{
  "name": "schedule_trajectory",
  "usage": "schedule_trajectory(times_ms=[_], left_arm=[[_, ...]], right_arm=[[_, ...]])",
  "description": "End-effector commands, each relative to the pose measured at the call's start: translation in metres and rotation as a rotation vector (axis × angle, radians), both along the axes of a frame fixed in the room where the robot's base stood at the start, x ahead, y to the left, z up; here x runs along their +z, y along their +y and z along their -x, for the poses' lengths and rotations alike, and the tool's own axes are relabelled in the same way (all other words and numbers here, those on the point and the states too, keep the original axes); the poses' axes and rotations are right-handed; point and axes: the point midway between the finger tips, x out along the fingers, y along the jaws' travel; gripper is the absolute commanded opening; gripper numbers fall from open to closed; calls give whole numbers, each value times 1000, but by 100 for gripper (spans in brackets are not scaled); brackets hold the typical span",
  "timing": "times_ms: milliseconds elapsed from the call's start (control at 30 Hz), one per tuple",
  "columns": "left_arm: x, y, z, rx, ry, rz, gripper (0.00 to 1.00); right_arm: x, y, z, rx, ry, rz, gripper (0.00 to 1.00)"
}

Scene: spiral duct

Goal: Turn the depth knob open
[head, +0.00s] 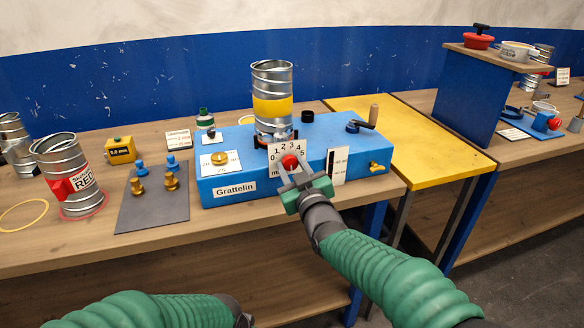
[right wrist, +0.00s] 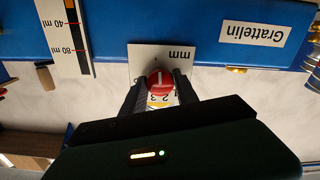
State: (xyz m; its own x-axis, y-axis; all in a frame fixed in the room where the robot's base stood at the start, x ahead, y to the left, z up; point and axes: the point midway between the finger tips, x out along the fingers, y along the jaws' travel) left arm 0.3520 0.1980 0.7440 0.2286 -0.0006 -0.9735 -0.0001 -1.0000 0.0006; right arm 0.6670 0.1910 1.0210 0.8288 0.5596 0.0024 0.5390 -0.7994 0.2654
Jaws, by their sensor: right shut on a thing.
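The depth knob (head: 290,161) is red and sits on a white dial plate (head: 276,152) numbered 0 to 5, on the front of the blue Grattelin machine (head: 335,140). My right gripper (head: 290,172) is shut on the knob, with one finger on each side. In the right wrist view the knob (right wrist: 160,82) shows a white mark on its face, between the dark fingers of the right gripper (right wrist: 160,88). That view is upside down, and part of the dial is hidden. My left arm shows at the bottom left, but its gripper is out of view.
A metal duct with a yellow band (head: 272,100) stands on the machine. A brass knob (head: 219,158) is left of the dial, and a brass tap (head: 377,168) is at the right. A grey mat (head: 153,205) holds small brass and blue parts. A yellow table (head: 425,150) stands right.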

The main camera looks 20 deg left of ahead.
Motion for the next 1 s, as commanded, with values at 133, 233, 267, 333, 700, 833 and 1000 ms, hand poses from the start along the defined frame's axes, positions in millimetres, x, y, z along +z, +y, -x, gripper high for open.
schedule_trajectory(times_ms=[133, 233, 267, 333, 700, 833, 1000], left_arm=[[-1, 0, 0, 0, 0, 0, 36], [-1, 0, 0, 0, 0, 0, 36], [0, 0, 0, 0, 0, 0, 36], [0, 0, 0, 0, 0, 0, 36], [0, 0, 0, 0, 0, 0, 36], [1, 0, 0, 0, 0, 0, 36], [3, 0, 0, 0, 0, 0, 36]], right_arm=[[-9, 1, 1, 3, 15, 9, 47], [-6, 1, 1, 2, 11, 6, 57], [-6, 1, 1, 2, 10, 6, 57], [-5, 1, 1, 1, 9, 5, 57], [-1, -14, 21, 1, 4, 3, 57], [-1, -34, 51, 0, 5, 4, 57], [-2, -62, 93, 0, 5, 4, 57]])
